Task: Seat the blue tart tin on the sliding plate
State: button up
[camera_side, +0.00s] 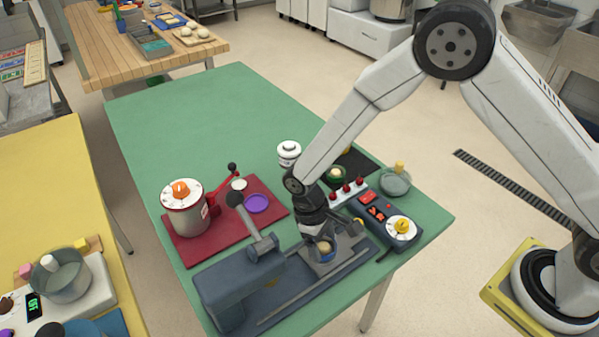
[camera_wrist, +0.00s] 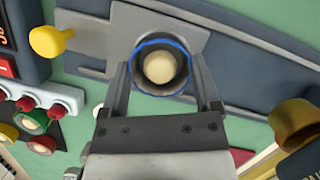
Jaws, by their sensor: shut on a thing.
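The blue tart tin (camera_wrist: 136,60) shows in the wrist view as a round cup with a blue rim and a pale dough ball inside. My gripper (camera_wrist: 162,72) is shut on it, one finger on each side. In the side view the tin (camera_side: 325,249) is small and partly covered by my gripper (camera_side: 322,240). The sliding plate (camera_wrist: 192,35) is a flat grey piece that shows just behind the tin in the wrist view. In the side view the tin is over or on the plate (camera_side: 326,266); I cannot tell whether it touches.
The dark blue press base (camera_side: 235,287) with its grey lever head (camera_side: 262,246) stands left of my gripper. A control box (camera_side: 388,222) with a yellow knob is close on the right. A red board (camera_side: 245,213) holds a white pot (camera_side: 186,210). The green table's far half is clear.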

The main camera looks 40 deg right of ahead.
jog(key=shift+f, duration=0.4)
jog(key=o, duration=1.1)
jog(key=shift+r, duration=0.15)
jog(key=shift+v, duration=5.35)
jog(key=s+d+r+m+t, duration=0.1)
jog(key=s+d+t, duration=0.1)
jog(key=d, duration=0.3)
jog(key=s+d+r+m+t+y, duration=0.1)
jog(key=s+d+r+m+t, duration=0.1)
jog(key=s+d, duration=0.3)
jog(key=s+d+r+m+t, duration=0.1)
jog(key=s+d+r, duration=0.1)
jog(key=d, duration=0.5)
jog(key=shift+s+d+r+m+t, duration=0.1)
jog(key=shift+s+m+t, duration=0.1)
jog(key=shift+s, duration=0.2)
jog(key=shift+s+d+m+t, duration=0.1)
jog(key=shift+s+t, duration=0.1)
jog(key=shift+s, duration=0.2)
